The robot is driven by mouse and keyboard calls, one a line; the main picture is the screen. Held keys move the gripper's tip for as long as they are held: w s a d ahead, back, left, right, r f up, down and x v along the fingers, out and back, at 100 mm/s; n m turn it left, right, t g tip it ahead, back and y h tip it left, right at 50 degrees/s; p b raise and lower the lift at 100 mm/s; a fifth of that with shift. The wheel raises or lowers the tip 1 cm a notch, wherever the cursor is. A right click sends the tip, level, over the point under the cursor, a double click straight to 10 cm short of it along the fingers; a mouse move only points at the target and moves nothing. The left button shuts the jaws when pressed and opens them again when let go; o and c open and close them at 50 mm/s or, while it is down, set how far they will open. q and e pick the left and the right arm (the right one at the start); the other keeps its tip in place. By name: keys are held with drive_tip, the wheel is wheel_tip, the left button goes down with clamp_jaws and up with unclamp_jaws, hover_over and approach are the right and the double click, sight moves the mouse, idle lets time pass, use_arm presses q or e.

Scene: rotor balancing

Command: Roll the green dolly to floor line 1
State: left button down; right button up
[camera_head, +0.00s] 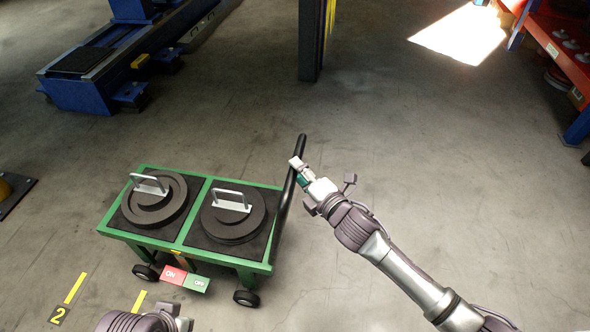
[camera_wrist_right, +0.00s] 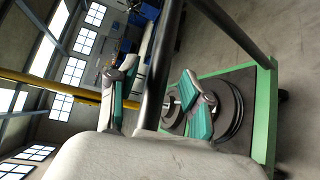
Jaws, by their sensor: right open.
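The green dolly (camera_head: 190,247) stands on small black wheels at the lower left of the head view. It carries two dark round weights with pale handles, the left one (camera_head: 150,207) and the right one (camera_head: 236,226). Its black push handle (camera_head: 290,187) rises along its right side. My right gripper (camera_head: 301,173) is open at this handle. In the right wrist view the black bar (camera_wrist_right: 160,65) passes between the spread fingers; contact cannot be told. Part of my left arm shows at the bottom edge, its gripper out of view.
A yellow floor line (camera_head: 75,288) has a label reading 2 (camera_head: 60,315). Another yellow line (camera_head: 139,300) shows partly, its label unseen. A red and green ON/OFF sign (camera_head: 186,279) is at the dolly's front. A dark post (camera_head: 310,45) stands behind. Floor to the right is clear.

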drive_tip(key=shift+x, duration=1.2)
clamp_jaws()
